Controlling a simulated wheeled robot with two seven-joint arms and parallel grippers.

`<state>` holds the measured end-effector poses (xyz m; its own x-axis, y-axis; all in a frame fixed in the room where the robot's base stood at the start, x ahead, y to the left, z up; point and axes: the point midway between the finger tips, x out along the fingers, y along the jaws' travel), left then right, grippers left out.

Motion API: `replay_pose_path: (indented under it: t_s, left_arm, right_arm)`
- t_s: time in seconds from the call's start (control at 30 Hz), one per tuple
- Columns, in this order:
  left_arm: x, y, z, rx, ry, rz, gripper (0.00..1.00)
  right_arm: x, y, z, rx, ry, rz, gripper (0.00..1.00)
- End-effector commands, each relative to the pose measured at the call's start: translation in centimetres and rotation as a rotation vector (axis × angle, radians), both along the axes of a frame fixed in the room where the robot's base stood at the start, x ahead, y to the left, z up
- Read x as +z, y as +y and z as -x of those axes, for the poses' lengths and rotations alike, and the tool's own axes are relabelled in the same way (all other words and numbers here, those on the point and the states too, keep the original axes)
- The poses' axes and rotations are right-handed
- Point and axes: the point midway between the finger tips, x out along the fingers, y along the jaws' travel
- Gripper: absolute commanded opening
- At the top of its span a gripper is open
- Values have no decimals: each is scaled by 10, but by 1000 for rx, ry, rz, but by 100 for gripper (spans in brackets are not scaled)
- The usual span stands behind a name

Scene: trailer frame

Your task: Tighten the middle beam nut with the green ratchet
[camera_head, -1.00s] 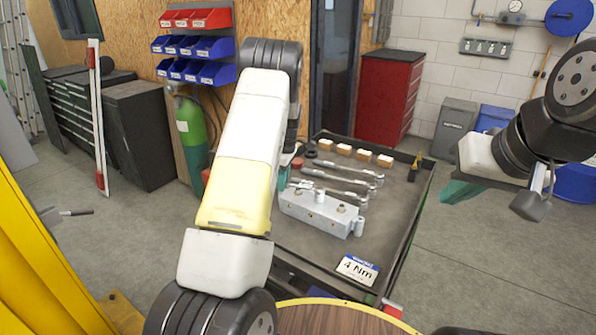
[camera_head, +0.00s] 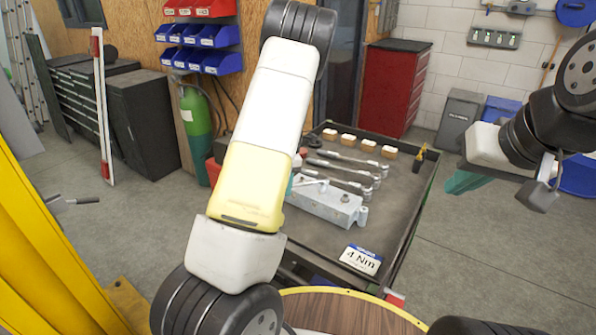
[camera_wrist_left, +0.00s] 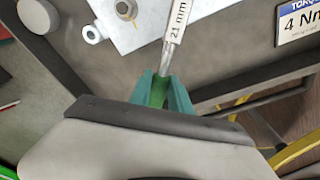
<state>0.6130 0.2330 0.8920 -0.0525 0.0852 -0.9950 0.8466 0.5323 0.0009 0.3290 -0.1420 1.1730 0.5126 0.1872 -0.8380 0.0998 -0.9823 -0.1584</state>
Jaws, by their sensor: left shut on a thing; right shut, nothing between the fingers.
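The grey metal beam (camera_head: 325,203) lies on the dark table, with its left end partly behind my left arm. One nut (camera_head: 345,198) shows near its right end. A corner of the beam also shows in the left wrist view (camera_wrist_left: 140,25), with a nut (camera_wrist_left: 125,8) on top. My left gripper (camera_wrist_left: 160,88) is shut on the green handle of the ratchet, whose silver shaft (camera_wrist_left: 170,50) carries a "21 mm" label and points over the beam. The ratchet's head is out of the wrist view; I cannot tell whether it sits on the middle nut. My right gripper (camera_head: 465,181) is shut and empty, right of the table.
Several silver wrenches (camera_head: 345,172) and small wooden blocks (camera_head: 348,138) lie behind the beam on the table (camera_head: 400,200). A "4 Nm" sign (camera_head: 361,260) lies at the front. A red cabinet (camera_head: 395,85) stands behind.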

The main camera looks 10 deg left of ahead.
Motion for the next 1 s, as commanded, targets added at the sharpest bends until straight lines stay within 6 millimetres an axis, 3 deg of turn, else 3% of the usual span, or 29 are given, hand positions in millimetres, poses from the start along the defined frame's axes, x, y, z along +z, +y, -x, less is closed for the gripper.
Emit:
replay_pose_path:
  t_s: [0.2, 0.43, 1.0]
  left_arm:
    - [0, -11, 14, 131, 0, 0, 0]
    - [0, -11, 14, 140, -1, 0, 0]
    - [0, 1, -3, -21, -2, -2, 0]
  right_arm:
    - [0, 0, 0, 0, 0, 0, 0]
    - [0, 0, 0, 0, 0, 0, 0]
    - [0, 0, 0, 0, 0, 0, 0]
